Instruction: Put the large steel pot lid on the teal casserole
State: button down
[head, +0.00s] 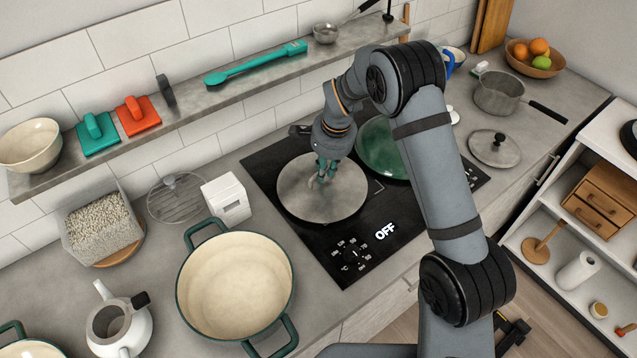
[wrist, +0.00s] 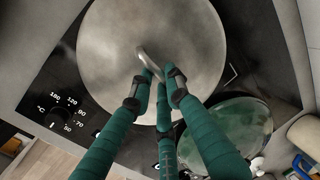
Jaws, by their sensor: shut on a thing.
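The large steel pot lid (head: 308,203) is a broad grey disc over the left part of the black cooktop. It also shows in the wrist view (wrist: 190,35), with its curved metal handle (wrist: 148,62) between my fingers. My gripper (head: 324,174), with teal fingers (wrist: 158,82), is shut on that handle. I cannot tell whether the lid rests on something or hangs just above the cooktop. The teal casserole (head: 235,283) stands uncovered on the counter, left of and nearer than the lid. Its cream inside looks empty, and it has two teal loop handles.
A white box (head: 227,199) stands between casserole and cooktop. A wire rack (head: 176,198), grain container (head: 103,225) and white kettle (head: 119,320) stand left. A green round piece (head: 382,150) lies right of the lid, partly behind my arm. A shelf (head: 245,84) runs above.

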notch_tip(320, 180, up, 6)
jog(key=p, duration=0.3)
dwell(0.7)
jog(key=shift+r, duration=0.1)
